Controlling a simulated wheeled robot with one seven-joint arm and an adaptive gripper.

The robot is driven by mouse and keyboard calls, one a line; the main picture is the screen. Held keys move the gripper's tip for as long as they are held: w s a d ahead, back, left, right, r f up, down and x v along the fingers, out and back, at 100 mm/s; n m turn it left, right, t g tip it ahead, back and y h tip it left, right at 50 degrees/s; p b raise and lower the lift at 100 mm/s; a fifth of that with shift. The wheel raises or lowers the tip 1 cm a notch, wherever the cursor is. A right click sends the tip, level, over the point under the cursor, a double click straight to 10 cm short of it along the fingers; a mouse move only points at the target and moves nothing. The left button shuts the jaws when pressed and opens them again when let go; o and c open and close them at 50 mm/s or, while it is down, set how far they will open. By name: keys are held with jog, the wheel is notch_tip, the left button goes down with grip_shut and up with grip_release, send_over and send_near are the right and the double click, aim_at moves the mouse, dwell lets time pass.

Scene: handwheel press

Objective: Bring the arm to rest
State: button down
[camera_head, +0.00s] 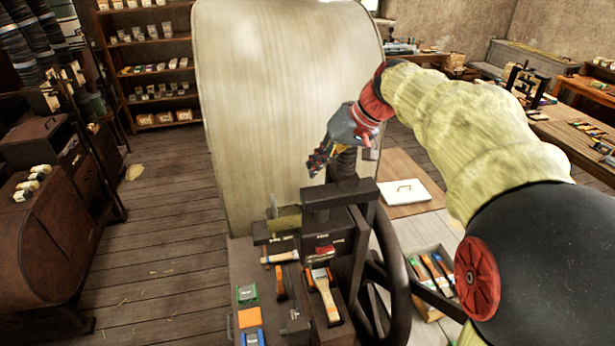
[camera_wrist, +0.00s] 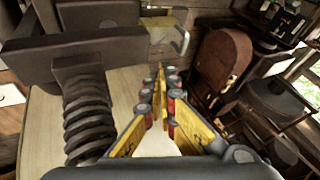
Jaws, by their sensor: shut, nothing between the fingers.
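My arm reaches in from the right in the head view, bent over the press. My gripper (camera_head: 316,166) hangs in the air beside the top of the dark press (camera_head: 340,195), level with its screw. In the wrist view my gripper (camera_wrist: 160,78) has its yellow fingers together and empty. The threaded press screw (camera_wrist: 88,112) stands just left of the fingers, apart from them as far as I can tell. The dark handwheel (camera_head: 397,275) is at the right side of the press, clear of my gripper.
A bench (camera_head: 240,275) in front holds a brush (camera_head: 323,292), coloured boxes and hand tools. A tall pale curved panel (camera_head: 285,110) stands behind the press. The wooden floor at left is open.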

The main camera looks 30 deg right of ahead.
jog(key=shift+s+d+r, duration=0.15)
jog(key=shift+s+r, duration=0.15)
jog(key=shift+r, duration=0.3)
